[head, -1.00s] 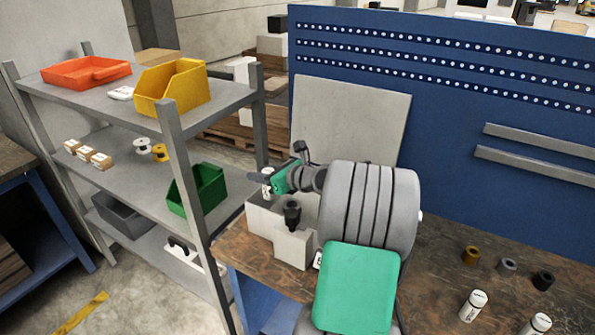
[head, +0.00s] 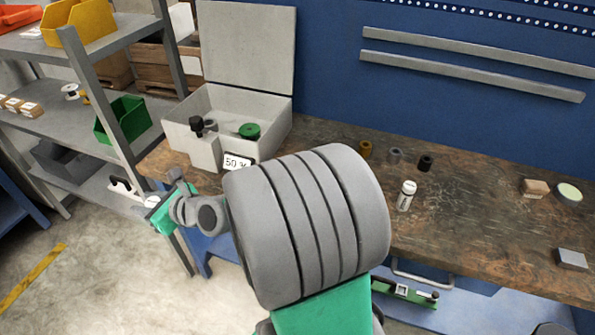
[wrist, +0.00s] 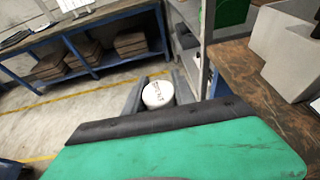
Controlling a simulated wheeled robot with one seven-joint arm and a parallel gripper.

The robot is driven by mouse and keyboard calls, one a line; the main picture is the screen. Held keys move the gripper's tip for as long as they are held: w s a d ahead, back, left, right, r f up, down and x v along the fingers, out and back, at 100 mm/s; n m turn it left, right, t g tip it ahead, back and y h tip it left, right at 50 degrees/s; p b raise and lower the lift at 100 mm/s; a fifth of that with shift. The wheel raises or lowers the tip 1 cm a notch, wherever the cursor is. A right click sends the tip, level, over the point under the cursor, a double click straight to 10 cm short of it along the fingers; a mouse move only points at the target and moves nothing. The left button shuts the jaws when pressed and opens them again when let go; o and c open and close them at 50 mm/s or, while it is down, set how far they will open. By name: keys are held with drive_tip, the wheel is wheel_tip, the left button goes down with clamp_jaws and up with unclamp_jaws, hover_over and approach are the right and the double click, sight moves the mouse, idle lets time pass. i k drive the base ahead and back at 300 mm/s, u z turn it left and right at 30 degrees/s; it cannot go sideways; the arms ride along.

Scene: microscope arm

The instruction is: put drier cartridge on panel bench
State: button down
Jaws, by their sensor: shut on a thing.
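My gripper (wrist: 157,92) is shut on a white drier cartridge (wrist: 158,95), whose round printed end faces the wrist camera. In the head view my gripper (head: 152,196) is in front of the left end of the panel bench (head: 470,215), off its top and over the floor side. The held cartridge is mostly hidden there by the gripper. The panel bench has a worn brown top and a blue perforated back panel. Another white cartridge (head: 406,195) stands upright on it, right of my arm. My arm hides part of the bench top.
An open grey box (head: 275,135) with a green round item (head: 249,131) inside stands at the bench's left end. Small brown, grey and black cylinders (head: 394,155) stand at the back. A grey shelf (head: 60,120) is on the left. The bench's middle right is clear.

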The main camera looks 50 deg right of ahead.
sight(448, 202)
drive_tip(key=u, duration=1.55)
drive_tip(key=i, duration=0.65)
drive_tip(key=z, duration=4)
drive_tip(key=i, duration=0.5)
drive_tip(key=u, duration=0.05)
